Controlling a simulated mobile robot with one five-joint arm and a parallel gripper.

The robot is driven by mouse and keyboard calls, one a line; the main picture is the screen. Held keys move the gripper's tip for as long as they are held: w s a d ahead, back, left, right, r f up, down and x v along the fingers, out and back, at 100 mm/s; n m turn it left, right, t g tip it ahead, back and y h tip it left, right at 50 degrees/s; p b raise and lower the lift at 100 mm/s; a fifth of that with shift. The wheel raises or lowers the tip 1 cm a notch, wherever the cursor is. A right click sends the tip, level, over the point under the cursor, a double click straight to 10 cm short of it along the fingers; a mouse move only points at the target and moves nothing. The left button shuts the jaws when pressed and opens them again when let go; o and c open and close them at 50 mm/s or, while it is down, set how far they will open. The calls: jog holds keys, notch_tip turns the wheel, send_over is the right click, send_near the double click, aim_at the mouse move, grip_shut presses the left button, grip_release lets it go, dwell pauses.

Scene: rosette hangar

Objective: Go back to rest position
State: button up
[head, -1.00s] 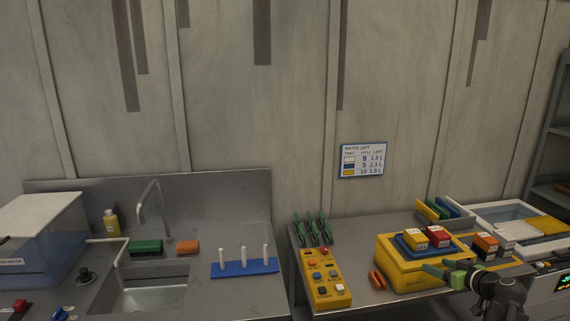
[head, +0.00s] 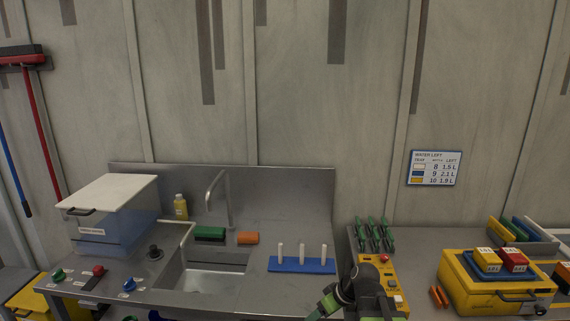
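My gripper (head: 322,306) shows at the bottom edge of the head view, right of the sink, with green finger parts and the dark arm (head: 366,283) behind it. The arm covers much of the yellow button panel (head: 394,270). Nothing is clearly seen held, but the fingertips are partly cut off by the frame edge, so I cannot tell whether they are open or shut.
A blue rack with white pegs (head: 302,265) stands right of the sink (head: 215,281). A lidded bin (head: 115,235) stands at the left. A yellow case (head: 492,298) bears a blue tray with red and yellow blocks.

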jog(key=s+d+f+m+g+h, duration=0.3)
jog(key=s+d+m+h, duration=0.2)
jog(key=s, duration=0.4)
jog(key=d+m, duration=0.1)
jog(key=m, duration=0.1)
jog(key=shift+m, duration=0.4)
